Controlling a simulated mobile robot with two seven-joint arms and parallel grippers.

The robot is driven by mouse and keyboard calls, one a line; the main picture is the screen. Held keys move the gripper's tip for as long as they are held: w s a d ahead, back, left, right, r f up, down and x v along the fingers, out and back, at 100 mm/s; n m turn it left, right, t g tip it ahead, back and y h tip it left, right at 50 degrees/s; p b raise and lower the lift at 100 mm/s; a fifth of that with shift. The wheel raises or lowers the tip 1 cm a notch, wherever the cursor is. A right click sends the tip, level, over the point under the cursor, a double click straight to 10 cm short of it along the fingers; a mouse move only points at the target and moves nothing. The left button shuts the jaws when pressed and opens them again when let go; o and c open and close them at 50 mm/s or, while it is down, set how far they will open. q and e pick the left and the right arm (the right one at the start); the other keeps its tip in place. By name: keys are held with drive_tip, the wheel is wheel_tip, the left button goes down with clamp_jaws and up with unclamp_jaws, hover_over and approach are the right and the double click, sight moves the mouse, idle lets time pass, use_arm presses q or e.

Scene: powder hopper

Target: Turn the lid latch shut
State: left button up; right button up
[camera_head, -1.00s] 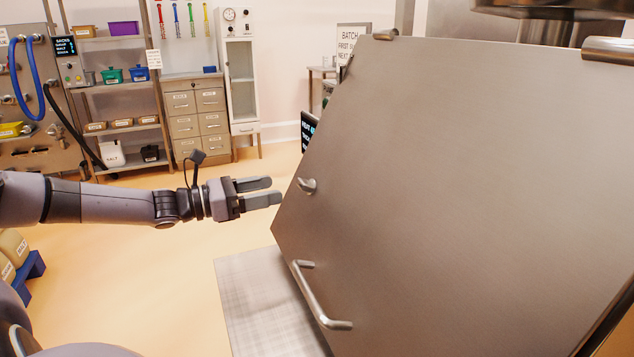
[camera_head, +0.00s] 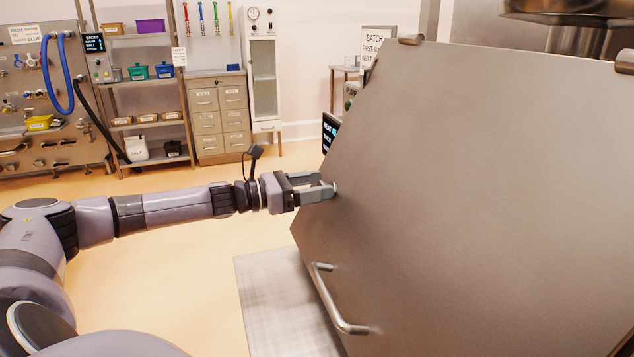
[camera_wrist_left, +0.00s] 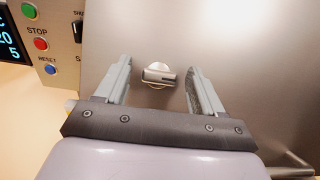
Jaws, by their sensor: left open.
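The lid (camera_head: 480,200) is a large tilted steel panel that fills the right of the head view. The latch (camera_wrist_left: 158,76) is a small steel turn-knob with a flat bar on a round base. Its bar lies nearly level across the left wrist view. My left gripper (camera_head: 326,188) is at the lid's left edge, and its fingers hide most of the latch in the head view. In the left wrist view my left gripper (camera_wrist_left: 159,72) is open, with one finger on each side of the latch and a gap at both sides. My right gripper is not in view.
A bar handle (camera_head: 335,300) sticks out from the lid below the latch. A control panel (camera_wrist_left: 62,40) with green, red and blue buttons is left of the lid in the left wrist view. A steel platform (camera_head: 275,300) lies below. Shelves and drawers (camera_head: 220,115) stand far back.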

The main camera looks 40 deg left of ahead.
use_arm(q)
drive_tip(key=shift+w+d, duration=0.15)
drive_tip(key=shift+w, duration=0.15)
drive_tip(key=c, duration=1.1)
drive_tip(key=shift+o, duration=0.2)
